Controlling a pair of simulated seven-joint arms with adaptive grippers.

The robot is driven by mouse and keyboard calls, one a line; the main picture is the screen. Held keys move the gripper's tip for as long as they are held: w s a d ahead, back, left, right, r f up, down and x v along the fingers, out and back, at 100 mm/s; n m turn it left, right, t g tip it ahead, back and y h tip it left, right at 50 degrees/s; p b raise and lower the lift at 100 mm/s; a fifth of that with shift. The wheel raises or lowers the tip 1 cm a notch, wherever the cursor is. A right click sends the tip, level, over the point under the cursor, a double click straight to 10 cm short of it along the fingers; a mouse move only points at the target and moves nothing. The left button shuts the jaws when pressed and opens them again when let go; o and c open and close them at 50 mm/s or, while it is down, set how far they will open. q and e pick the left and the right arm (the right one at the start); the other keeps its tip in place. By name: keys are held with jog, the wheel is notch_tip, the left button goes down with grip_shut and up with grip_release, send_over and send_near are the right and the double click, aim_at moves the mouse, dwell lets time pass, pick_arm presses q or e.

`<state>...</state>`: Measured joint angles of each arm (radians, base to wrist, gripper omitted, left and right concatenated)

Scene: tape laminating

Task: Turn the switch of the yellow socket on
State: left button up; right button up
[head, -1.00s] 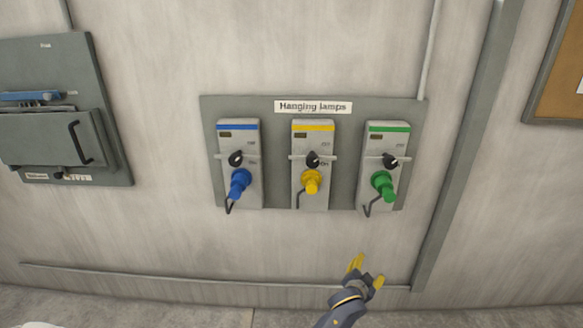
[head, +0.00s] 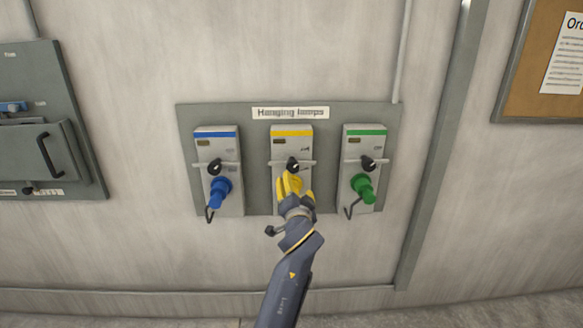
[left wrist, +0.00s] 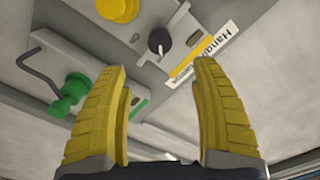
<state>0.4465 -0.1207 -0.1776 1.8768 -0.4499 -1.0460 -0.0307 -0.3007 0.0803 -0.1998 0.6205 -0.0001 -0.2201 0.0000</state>
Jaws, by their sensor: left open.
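The yellow socket (head: 292,143) is a grey box with a yellow stripe, in the middle of the panel. Its black rotary switch (head: 293,165) shows just above my left gripper (head: 291,182), whose yellow fingers are in front of the socket's lower part. The switch also shows in the left wrist view (left wrist: 160,41), a little beyond and between the fingertips, apart from them. A light mark shows on its knob. My left gripper is open and empty. The yellow plug (left wrist: 118,8) shows at the top of the left wrist view; the gripper hides it in the head view. My right gripper is not in view.
The blue plug (head: 219,191) with its socket stands left and the green plug (head: 363,187) with its socket right, on the same grey panel (head: 255,180) labelled "Hanging lamps". A grey cabinet (head: 60,80) is far left. A vertical channel (head: 436,130) and a corkboard (head: 530,70) are right.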

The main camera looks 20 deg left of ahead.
aim_at(293, 168)
pick_arm(q)
jog(key=x, duration=1.4)
jog(key=shift+w+a, duration=0.1)
jog(key=shift+w, duration=0.05)
grip_shut()
